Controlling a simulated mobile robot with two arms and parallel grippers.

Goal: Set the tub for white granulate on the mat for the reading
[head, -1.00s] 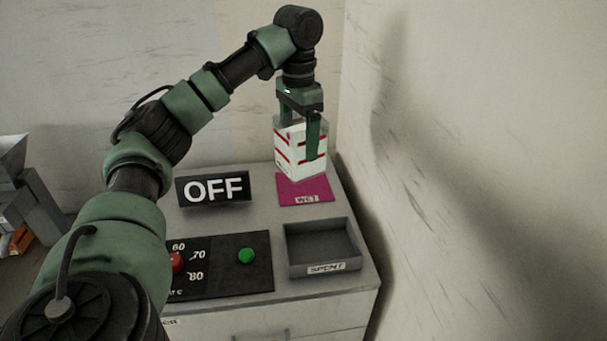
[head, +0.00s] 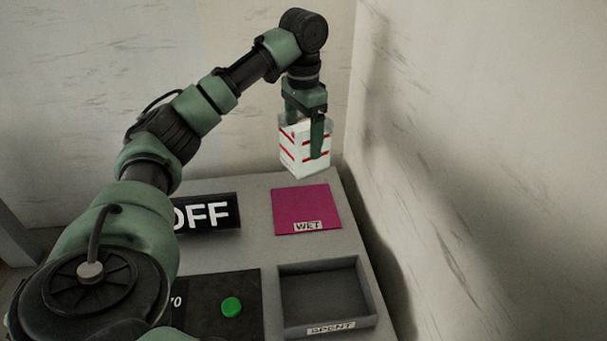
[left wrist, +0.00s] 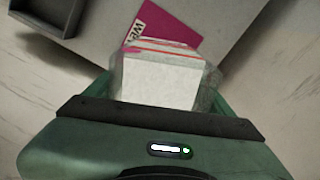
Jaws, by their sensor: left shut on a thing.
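The tub (head: 297,160) is a clear box with white contents and red stripes. My left gripper (head: 305,140) is shut on it from above. The tub hangs upright in the head view, near the back right corner of the cabinet top, behind the magenta mat (head: 303,207) labelled WET. In the left wrist view the tub (left wrist: 160,82) fills the middle, and part of the mat (left wrist: 170,28) shows beyond it. How high the tub is above the top cannot be told exactly. My right gripper is not in view.
A grey tray (head: 328,290) labelled SPENT sits in front of the mat. A black OFF sign (head: 208,213) stands to its left, partly behind my left arm. A black panel with a green button (head: 231,306) lies in front. A wall runs close along the right side.

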